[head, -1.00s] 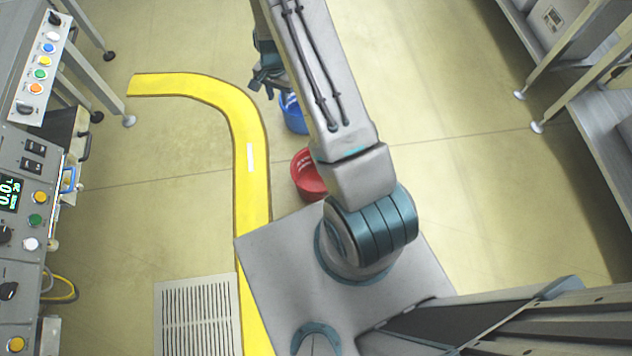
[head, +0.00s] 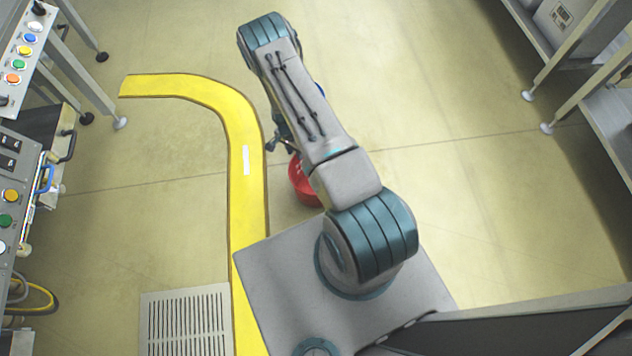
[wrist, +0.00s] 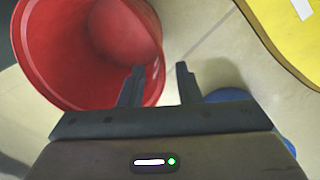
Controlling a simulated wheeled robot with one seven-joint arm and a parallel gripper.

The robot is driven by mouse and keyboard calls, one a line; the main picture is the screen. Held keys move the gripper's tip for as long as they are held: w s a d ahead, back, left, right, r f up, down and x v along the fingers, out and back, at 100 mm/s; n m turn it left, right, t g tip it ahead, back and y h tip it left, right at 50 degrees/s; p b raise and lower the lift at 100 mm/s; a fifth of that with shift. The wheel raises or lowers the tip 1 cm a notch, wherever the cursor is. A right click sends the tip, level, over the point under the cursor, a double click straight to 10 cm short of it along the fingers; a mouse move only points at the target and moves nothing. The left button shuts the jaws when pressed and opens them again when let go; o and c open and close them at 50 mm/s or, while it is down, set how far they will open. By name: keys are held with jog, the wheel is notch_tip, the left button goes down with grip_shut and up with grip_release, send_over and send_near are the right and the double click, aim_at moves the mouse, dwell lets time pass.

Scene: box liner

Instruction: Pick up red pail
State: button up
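The red pail (head: 304,186) stands on the floor just ahead of my base in the head view, partly hidden by my arm. In the wrist view the red pail (wrist: 50,50) fills the upper left, its open mouth facing the camera. Whether a finger touches the pail I cannot tell. In the head view my gripper (head: 281,140) shows small beside my forearm, just above the pail.
A blue pail (wrist: 235,96) shows behind my gripper in the wrist view; my arm mostly hides it in the head view. A yellow floor stripe (head: 247,180) runs left of the pails. A control panel (head: 15,190) stands at left, metal shelving (head: 590,100) at right.

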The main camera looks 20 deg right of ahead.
jog(key=shift+s+d+f+b, duration=0.15)
jog(key=shift+f+b, duration=0.5)
jog(key=shift+f, duration=0.95)
jog(key=shift+s+f+b, duration=0.1)
jog(key=shift+f+b, duration=0.5)
jog(key=shift+f, duration=0.95)
jog(key=shift+r, duration=0.1)
grip_shut()
